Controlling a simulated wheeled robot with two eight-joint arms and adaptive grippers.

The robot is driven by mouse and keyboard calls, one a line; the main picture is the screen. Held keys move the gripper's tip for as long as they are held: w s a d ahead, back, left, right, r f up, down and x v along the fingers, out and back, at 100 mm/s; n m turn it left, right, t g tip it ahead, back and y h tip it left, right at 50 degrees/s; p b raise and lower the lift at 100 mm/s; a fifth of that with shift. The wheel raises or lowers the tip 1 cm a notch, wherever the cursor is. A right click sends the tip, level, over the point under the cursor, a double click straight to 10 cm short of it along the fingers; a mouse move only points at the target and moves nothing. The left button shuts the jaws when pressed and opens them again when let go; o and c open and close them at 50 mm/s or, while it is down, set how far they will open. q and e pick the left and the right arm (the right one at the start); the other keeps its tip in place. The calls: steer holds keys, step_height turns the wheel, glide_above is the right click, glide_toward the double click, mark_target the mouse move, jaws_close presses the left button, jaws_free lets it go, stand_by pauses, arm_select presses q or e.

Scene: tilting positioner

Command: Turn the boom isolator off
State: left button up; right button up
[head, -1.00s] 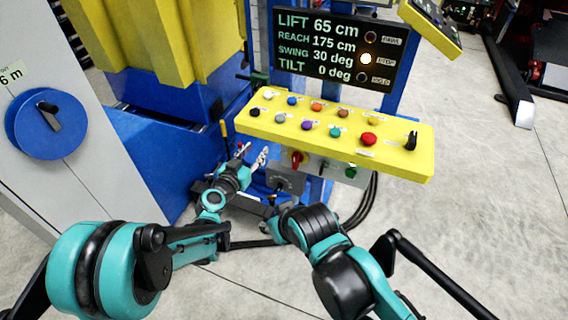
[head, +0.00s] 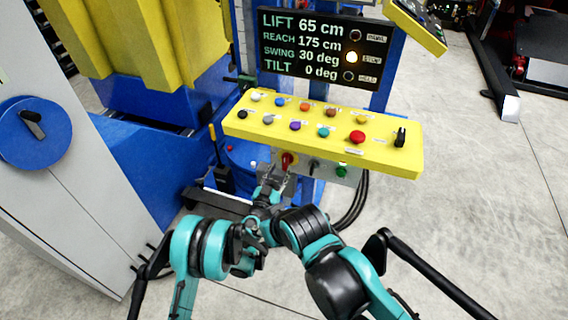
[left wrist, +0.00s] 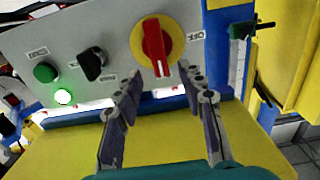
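The boom isolator is a red rotary handle (left wrist: 155,46) on a round yellow plate, set in a grey panel (left wrist: 118,28). In the left wrist view the handle points nearly up and down, with an OFF label (left wrist: 196,37) to its right. In the head view the red handle (head: 287,160) shows under the yellow button console. My left gripper (left wrist: 164,84) is open. Its two fingers point at the handle, one towards each side, with nothing between them; contact cannot be told. It also shows in the head view (head: 273,177). My right gripper is not seen.
The panel also carries a black selector (left wrist: 92,64), a green button (left wrist: 45,72) and a lit green lamp (left wrist: 63,96). The yellow console (head: 390,158) overhangs the panel. A grey cabinet with a blue dial (head: 35,133) stands left. Open floor lies right.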

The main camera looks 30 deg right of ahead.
mark_target(284, 161)
arm_select(q)
steer(key=b+x, duration=0.1)
steer(key=x, duration=0.4)
steer(key=shift+c, duration=0.3)
jaws_close()
